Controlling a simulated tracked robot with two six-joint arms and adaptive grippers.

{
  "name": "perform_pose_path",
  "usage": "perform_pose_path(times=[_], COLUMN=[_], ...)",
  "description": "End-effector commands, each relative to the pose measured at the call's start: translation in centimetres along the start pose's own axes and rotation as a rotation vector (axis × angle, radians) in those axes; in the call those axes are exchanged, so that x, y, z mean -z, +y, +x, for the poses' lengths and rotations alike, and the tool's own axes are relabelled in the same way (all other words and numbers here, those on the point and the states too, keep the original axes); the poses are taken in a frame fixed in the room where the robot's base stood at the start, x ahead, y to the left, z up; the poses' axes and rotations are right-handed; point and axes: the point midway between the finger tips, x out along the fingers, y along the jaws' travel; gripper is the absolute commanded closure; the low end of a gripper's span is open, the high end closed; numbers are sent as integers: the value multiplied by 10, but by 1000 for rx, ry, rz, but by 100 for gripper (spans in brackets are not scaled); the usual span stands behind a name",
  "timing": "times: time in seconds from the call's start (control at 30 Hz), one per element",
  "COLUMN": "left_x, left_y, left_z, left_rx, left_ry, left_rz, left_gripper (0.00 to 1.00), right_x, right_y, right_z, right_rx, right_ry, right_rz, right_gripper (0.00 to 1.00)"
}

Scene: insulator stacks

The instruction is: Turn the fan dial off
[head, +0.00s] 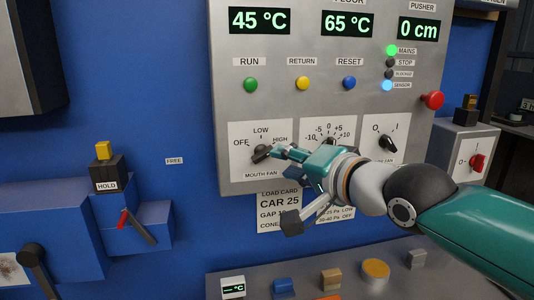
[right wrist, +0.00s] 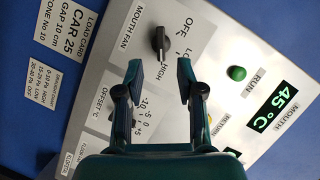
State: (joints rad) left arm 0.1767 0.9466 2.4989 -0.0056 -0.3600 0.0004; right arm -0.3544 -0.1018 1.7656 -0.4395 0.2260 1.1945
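The mouth fan dial (head: 261,152) is a black knob on a white plate marked OFF, LOW and HIGH, on the grey control panel. In the right wrist view the dial (right wrist: 159,40) has its pointer toward HIGH. My right gripper (head: 277,151) is just right of the dial in the head view. In the right wrist view the gripper (right wrist: 160,64) is open and empty, and the knob shows beyond the gap between its fingertips. I cannot tell whether a finger touches it. My left gripper is not in view.
An offset dial (head: 331,141) sits right of the mouth fan dial, partly behind my gripper. Another black fan switch (head: 388,143) is further right. Green (head: 250,84), yellow (head: 302,83) and blue (head: 349,83) buttons are above. A red knob (head: 432,100) sits at the panel's right edge.

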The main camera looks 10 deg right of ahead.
Motion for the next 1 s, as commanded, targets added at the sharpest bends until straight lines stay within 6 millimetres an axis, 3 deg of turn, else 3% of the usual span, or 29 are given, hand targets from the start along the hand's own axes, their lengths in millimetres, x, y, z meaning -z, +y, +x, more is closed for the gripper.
perform_pose_path(times=[0.1, 0.33, 0.5, 0.8, 0.83, 1.0], left_x=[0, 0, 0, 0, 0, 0], left_y=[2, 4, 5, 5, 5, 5], left_z=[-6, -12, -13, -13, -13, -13], left_rx=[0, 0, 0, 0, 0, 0], left_ry=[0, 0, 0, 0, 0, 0], left_rz=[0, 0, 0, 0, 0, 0], left_gripper=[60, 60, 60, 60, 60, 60], right_x=[1, 1, 1, 0, 0, 0], right_y=[0, -1, 0, 0, 0, 0], right_z=[27, 63, 75, 77, 77, 77], right_rx=[-3, -1, 0, 1, 1, 1], right_ry=[-1, 0, 1, 1, 1, 0], right_rz=[0, 1, 0, 1, 1, 0], right_gripper=[62, 62, 62, 62, 64, 92])
